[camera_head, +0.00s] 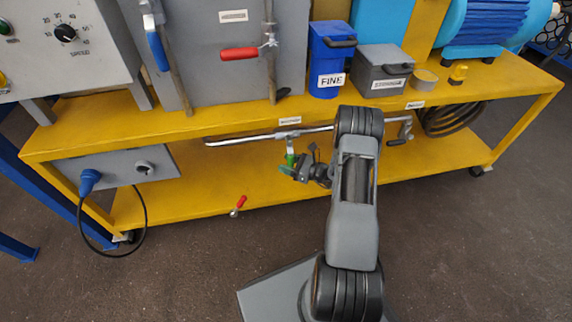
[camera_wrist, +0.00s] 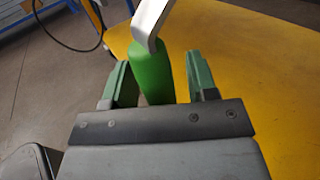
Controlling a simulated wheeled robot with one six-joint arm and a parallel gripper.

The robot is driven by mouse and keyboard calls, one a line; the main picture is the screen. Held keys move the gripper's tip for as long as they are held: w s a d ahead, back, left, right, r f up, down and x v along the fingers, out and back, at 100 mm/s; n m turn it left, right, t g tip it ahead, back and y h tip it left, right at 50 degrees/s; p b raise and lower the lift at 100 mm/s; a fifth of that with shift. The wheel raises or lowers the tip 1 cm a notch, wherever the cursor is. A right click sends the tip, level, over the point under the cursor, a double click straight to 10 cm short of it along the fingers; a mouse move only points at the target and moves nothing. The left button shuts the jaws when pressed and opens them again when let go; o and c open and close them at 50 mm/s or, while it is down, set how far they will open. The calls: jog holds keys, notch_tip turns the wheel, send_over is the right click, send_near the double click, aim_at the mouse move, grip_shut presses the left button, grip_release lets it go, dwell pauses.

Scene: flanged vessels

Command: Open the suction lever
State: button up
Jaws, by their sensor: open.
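A green lever handle (camera_wrist: 156,62) with a bent pale metal arm (camera_wrist: 152,22) lies between my gripper's fingers in the wrist view. In the head view this green handle (camera_head: 290,159) hangs below a metal pipe under the bench top, and my gripper partly hides it. My gripper (camera_head: 302,170) is open around the handle, with a finger on each side. In the wrist view my gripper (camera_wrist: 163,82) shows a gap by the right finger; contact at the left finger cannot be told. No label naming the suction lever is readable.
The metal pipe (camera_head: 250,136) runs under the yellow bench top (camera_head: 200,121). A red-handled lever (camera_head: 239,205) sits low by the shelf. Red (camera_head: 240,53) and blue (camera_head: 157,51) handles are above. A blue FINE bin (camera_head: 328,60) stands on the bench. A black cable (camera_head: 143,225) hangs left.

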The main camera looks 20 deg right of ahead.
jog(key=shift+w+a, duration=0.2)
jog(key=shift+a, duration=0.05)
grip_shut()
dwell(0.4)
